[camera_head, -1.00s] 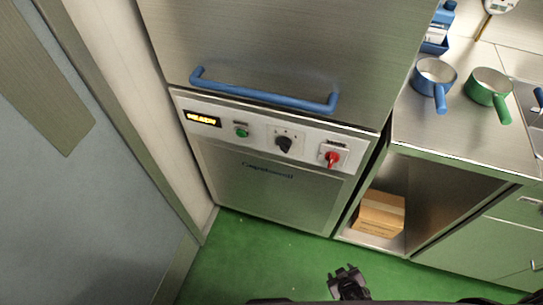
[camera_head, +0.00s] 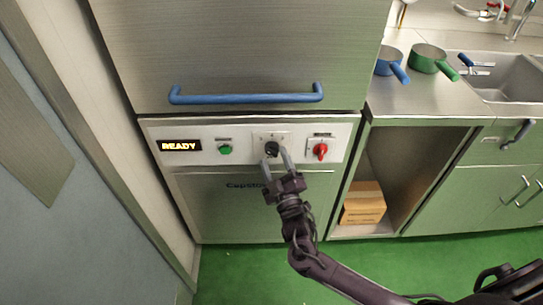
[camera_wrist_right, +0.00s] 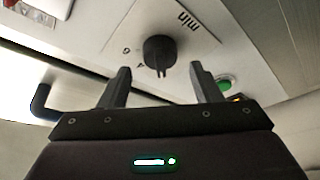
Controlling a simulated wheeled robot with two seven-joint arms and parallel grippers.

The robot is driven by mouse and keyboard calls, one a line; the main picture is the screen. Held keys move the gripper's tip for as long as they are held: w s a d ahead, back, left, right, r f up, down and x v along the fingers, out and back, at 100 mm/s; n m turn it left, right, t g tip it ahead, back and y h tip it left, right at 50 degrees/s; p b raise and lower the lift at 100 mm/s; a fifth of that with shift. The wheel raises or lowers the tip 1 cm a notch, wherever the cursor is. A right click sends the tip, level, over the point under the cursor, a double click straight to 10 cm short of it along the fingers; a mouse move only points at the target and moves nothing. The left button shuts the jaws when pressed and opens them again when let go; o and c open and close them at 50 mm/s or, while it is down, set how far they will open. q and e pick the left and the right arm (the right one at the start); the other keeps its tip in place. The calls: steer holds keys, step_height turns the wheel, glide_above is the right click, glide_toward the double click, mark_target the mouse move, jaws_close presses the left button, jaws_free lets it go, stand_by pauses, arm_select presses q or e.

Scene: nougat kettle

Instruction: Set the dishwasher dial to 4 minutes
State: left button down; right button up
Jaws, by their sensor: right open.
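The dishwasher's black dial (camera_head: 271,149) sits on the control panel (camera_head: 240,133), between a green button and a red switch. My right gripper (camera_head: 275,161) is in front of the dial with its fingers spread, one toward each side. In the right wrist view the dial (camera_wrist_right: 159,53) shows beyond and between the two open fingertips (camera_wrist_right: 163,80), and nothing is held. Whether the fingers touch the dial cannot be told. My left gripper is not in view.
The display (camera_head: 180,145) reads READY. A green button (camera_head: 225,150) and red switch (camera_head: 320,150) flank the dial. A blue handle bar (camera_head: 246,98) juts out above the panel. A cardboard box (camera_head: 363,203) sits in the open cabinet at right; blue (camera_head: 390,62) and green (camera_head: 428,59) pans stand on the counter.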

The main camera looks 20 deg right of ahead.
mark_target(272, 151)
steer(key=shift+x, duration=1.15)
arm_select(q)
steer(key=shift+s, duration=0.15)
arm_select(e)
steer(key=c, duration=1)
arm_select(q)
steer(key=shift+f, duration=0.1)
arm_select(e)
steer(key=shift+f, duration=0.1)
